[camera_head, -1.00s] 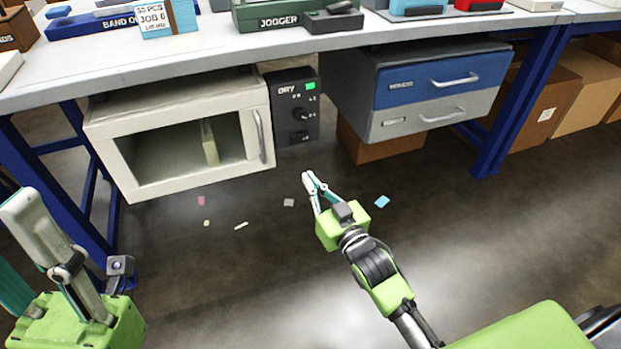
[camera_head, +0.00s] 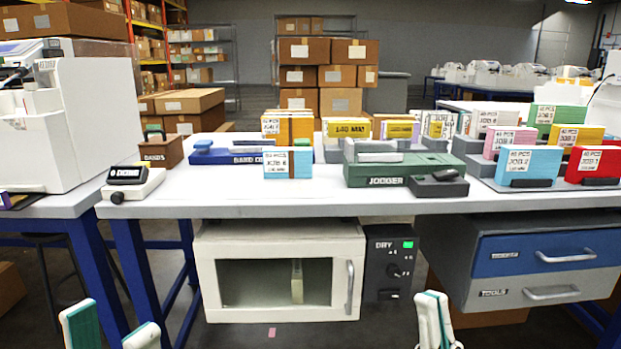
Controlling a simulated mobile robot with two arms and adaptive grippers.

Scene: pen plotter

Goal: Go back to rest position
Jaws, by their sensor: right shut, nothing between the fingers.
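My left gripper (camera_head: 110,325) shows at the bottom left edge, with its two white and teal fingers apart and nothing between them. My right gripper (camera_head: 434,318) shows at the bottom edge, right of the middle, with its fingers together and empty. Both are below the table top and in front of the bench. The wrists and arms are out of the frame. Neither gripper touches anything that I can see.
The white workbench (camera_head: 270,208) spans the view, with a green jogger (camera_head: 395,168) and a JOB 6 block (camera_head: 288,163) on it. Below hang a closed cream dryer (camera_head: 205,270), its control box (camera_head: 392,262) and a drawer unit (camera_head: 535,270). A white machine (camera_head: 95,120) stands left.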

